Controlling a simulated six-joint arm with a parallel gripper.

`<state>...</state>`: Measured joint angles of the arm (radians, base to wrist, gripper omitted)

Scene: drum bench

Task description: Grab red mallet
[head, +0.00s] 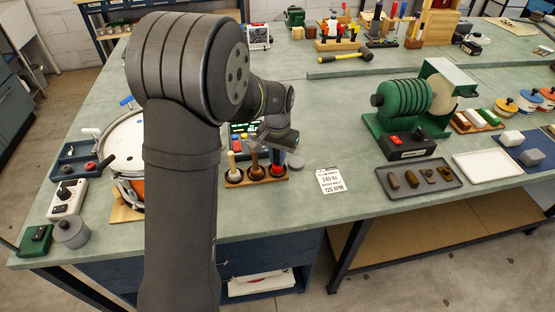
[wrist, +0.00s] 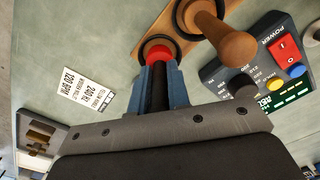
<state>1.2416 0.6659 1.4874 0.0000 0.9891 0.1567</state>
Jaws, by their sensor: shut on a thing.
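The wooden holder (head: 238,184) stands near the front of the bench, with a cream mallet (head: 232,164) at its left and a brown mallet (head: 256,166) in its middle. The red mallet (head: 277,170) is at the right end, mostly hidden by my gripper (head: 280,158). In the wrist view, my gripper's blue fingers (wrist: 159,78) are shut on the red mallet (wrist: 157,51); its red part shows at the fingertips, at the end of the wooden holder (wrist: 180,22). The brown mallet (wrist: 232,42) stands close beside. Whether the red mallet is lifted at all, I cannot tell.
A white printed card (head: 330,180) lies right of the holder. A control box with a red power switch (wrist: 283,46) is close to the holder. A drum (head: 125,148) stands left and a green machine (head: 405,105) right. Bare bench lies around the card.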

